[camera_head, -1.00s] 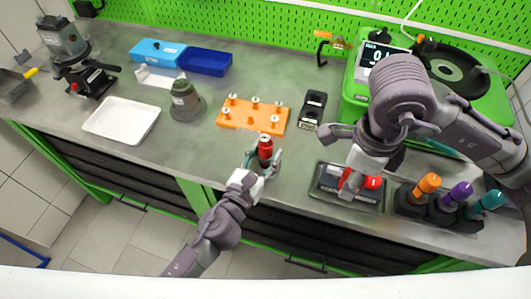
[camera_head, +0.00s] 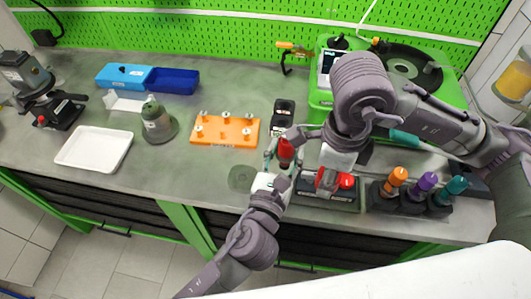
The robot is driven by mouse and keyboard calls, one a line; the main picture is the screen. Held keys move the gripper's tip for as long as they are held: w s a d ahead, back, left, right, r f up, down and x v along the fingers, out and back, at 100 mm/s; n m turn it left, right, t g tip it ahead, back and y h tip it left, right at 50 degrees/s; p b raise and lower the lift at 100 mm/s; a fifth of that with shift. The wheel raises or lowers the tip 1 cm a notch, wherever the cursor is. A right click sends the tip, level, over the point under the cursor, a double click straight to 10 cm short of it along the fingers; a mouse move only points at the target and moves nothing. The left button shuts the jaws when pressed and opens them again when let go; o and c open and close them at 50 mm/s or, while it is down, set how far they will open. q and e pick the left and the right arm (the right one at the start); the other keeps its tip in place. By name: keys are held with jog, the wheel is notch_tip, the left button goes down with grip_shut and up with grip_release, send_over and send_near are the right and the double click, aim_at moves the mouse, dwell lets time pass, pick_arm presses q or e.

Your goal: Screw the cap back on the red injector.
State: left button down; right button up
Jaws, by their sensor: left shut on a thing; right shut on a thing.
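The red injector (camera_head: 286,151) is held upright in my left gripper (camera_head: 284,163), which is shut around it above the bench near the front edge. My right gripper (camera_head: 329,180) points down just right of it, over a dark tray (camera_head: 312,204). It is shut on a small red piece (camera_head: 326,177), apparently the cap, though the fingers hide most of it. Another red part (camera_head: 346,181) shows right beside these fingers. The injector and the piece in my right gripper are apart.
Orange (camera_head: 396,176), purple (camera_head: 425,182) and teal (camera_head: 455,187) injectors stand in black holders at the right. An orange rack (camera_head: 225,143) and a black two-hole block (camera_head: 283,112) lie behind and left. The green machine (camera_head: 320,98) stands behind my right arm.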

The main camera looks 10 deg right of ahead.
pick_arm(q)
jog(key=shift+s+d+r, duration=0.2)
jog(key=shift+d+r, duration=0.2)
jog(key=shift+d, duration=0.1)
jog(key=c, duration=1.3)
grip_release()
grip_shut()
